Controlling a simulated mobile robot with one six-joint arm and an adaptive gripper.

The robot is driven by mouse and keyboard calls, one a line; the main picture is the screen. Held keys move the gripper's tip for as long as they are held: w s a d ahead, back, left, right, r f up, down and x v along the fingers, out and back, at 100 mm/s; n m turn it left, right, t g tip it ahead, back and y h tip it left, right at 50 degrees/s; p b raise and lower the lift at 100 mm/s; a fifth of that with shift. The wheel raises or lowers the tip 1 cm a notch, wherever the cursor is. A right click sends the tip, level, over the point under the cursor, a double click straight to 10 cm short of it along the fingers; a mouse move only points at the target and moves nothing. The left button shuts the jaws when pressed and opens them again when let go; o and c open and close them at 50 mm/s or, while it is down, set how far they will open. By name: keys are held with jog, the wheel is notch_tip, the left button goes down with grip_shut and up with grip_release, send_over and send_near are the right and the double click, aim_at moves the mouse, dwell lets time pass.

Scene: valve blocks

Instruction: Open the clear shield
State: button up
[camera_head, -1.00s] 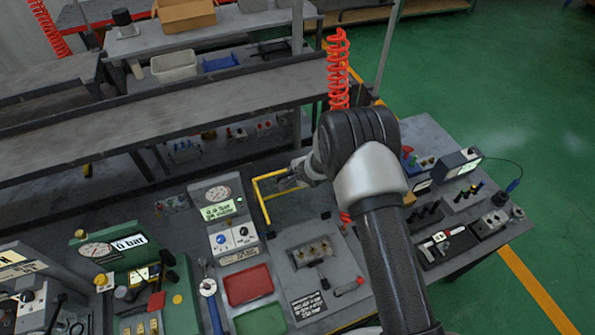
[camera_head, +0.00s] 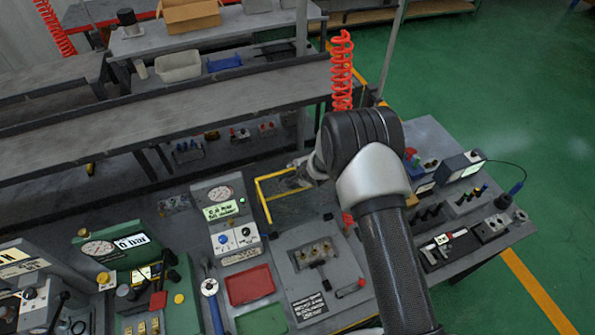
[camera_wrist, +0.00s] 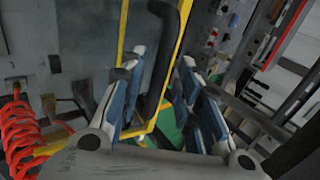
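The clear shield has a yellow frame (camera_head: 266,208) standing over the grey bench, left of my arm in the head view. Its see-through panel is hard to make out. In the wrist view the yellow frame (camera_wrist: 121,35) runs up the middle, with a thick black handle (camera_wrist: 166,55) beside it. My gripper (camera_wrist: 161,60) has its two blue-padded fingers apart, with the handle between them in the picture. I cannot tell whether either finger touches it. In the head view my gripper (camera_head: 298,172) is small and partly hidden, near the frame's upper right.
A gauge panel (camera_head: 222,215) stands left of the shield. A red tray (camera_head: 250,284) and a plate with brass fittings (camera_head: 316,255) lie in front. A red coiled hose (camera_head: 341,75) hangs behind my arm. Instruments (camera_head: 462,168) crowd the bench's right side.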

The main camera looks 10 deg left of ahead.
jog(key=v, duration=1.2)
dwell(0.3)
jog(key=s+d+r+n+h+b, duration=0.2)
jog(key=s+d+r+b, duration=0.2)
jog(key=d+b, duration=0.4)
jog(key=s+d+r+n+h+b, duration=0.2)
jog(key=s+d+r+n+b, duration=0.15)
jog(key=d+b, duration=0.4)
jog(key=s+d+f+n+b, duration=0.2)
jog(key=s+d+b, duration=0.1)
jog(key=s, duration=0.5)
jog(key=s+d+f+n+g+b, duration=0.1)
jog(key=s+d+f+b, duration=0.1)
jog(key=s+b, duration=0.3)
jog(key=s+d+f+n+b, duration=0.2)
jog(key=s+d+b, duration=0.2)
jog(key=s, duration=0.8)
jog(key=shift+s+d+f+n+g, duration=0.2)
jog(key=shift+s+d+n+g, duration=0.1)
jog(key=shift+n+g, duration=0.1)
jog(key=shift+c, duration=0.6)
